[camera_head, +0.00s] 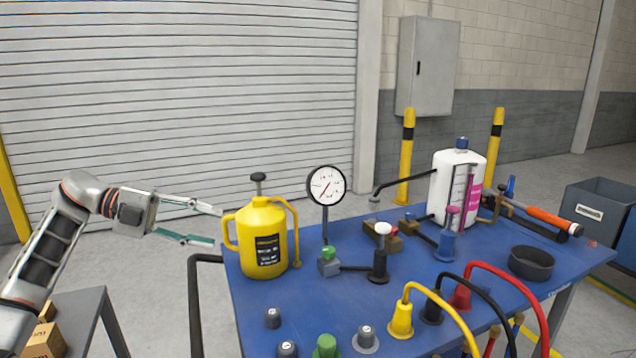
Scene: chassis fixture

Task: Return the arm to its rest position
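My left arm comes in from the left. My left gripper (214,226) is open and empty, its two green-and-grey fingers spread apart, one above the other. The fingertips point right, just left of the yellow jug (262,238) and its handle. I cannot tell whether they touch it. The jug stands upright at the left edge of the blue table (330,300), with a dark label on its front. My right gripper does not show.
A dial gauge (326,186), a white canister (456,190), a black dish (531,263) and several hoses and knobs crowd the table. A black bent rail (194,300) stands by its left edge. Boxes (45,341) sit on a grey side table (80,307) at lower left.

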